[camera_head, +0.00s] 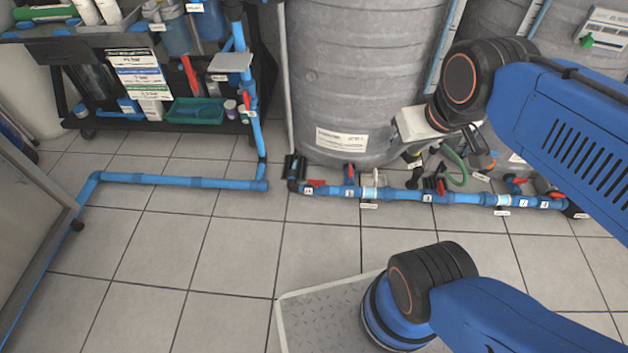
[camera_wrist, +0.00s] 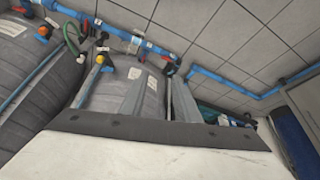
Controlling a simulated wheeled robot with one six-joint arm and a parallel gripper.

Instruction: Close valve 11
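Red-handled valves sit along the blue floor pipe (camera_head: 405,196) in front of the grey tank (camera_head: 362,75). One red handle (camera_head: 316,183) is at the pipe's left end, another red handle (camera_head: 441,186) is near its middle, and more are at the right. The small number tags are too blurred to tell which valve is 11. In the wrist view the blue pipe (camera_wrist: 150,45) runs beyond the fingers, with a red handle (camera_wrist: 167,58) near them. My gripper (camera_wrist: 158,90) is open, with a gap between its two grey fingers and nothing held. It is apart from the pipe.
A vertical blue pipe (camera_head: 257,135) with a red valve stands beside the black shelf cart (camera_head: 160,125). Another blue pipe (camera_head: 170,181) crosses the floor at left. A green hose (camera_head: 455,168) lies by the tank.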

